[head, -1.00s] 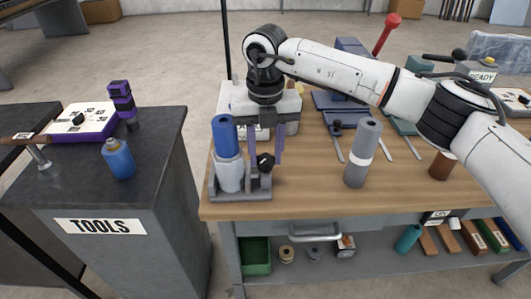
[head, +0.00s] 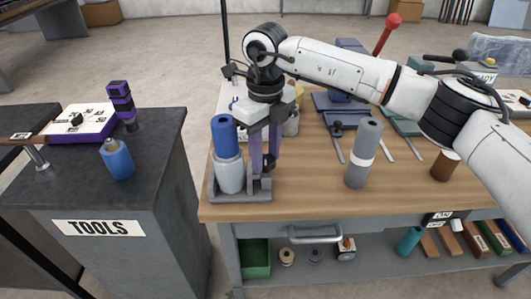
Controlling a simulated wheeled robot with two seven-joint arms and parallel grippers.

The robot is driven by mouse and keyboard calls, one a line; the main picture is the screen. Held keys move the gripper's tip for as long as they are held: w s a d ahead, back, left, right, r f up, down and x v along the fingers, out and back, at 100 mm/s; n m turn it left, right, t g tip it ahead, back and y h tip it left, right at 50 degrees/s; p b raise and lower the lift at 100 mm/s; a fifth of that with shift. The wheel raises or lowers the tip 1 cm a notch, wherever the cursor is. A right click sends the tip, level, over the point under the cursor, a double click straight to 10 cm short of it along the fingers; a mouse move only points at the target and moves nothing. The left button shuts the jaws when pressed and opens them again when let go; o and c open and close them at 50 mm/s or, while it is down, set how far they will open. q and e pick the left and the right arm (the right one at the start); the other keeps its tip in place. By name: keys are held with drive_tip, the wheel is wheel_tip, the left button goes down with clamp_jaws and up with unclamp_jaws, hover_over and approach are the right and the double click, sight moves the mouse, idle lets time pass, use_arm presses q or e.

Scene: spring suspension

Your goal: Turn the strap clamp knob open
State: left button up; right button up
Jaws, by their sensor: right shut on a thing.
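The strap clamp fixture (head: 262,191) is a grey base at the front left of the wooden bench. A blue and light grey cylinder (head: 228,172) stands upright in it. The dark clamp knob (head: 269,163) is at the cylinder's right side, mostly hidden by the fingers. My right gripper (head: 264,165) points down with its two purple fingers around the knob, and it is shut on it. Any strap is too small to make out. My left gripper is not in view.
A grey cylinder with a white band (head: 363,153) stands right of the fixture. A brown cup (head: 444,165) is further right. A dark TOOLS cabinet (head: 96,228) stands left, bearing a blue bottle (head: 117,159). The bench front between the fixture and banded cylinder is clear.

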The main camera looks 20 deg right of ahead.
sight(266, 159)
drive_tip(key=shift+r, duration=0.1)
idle(0.4)
drive_tip(key=o, duration=0.8)
wheel_tip(266, 159, up, 10)
drive_tip(key=shift+r, duration=0.15)
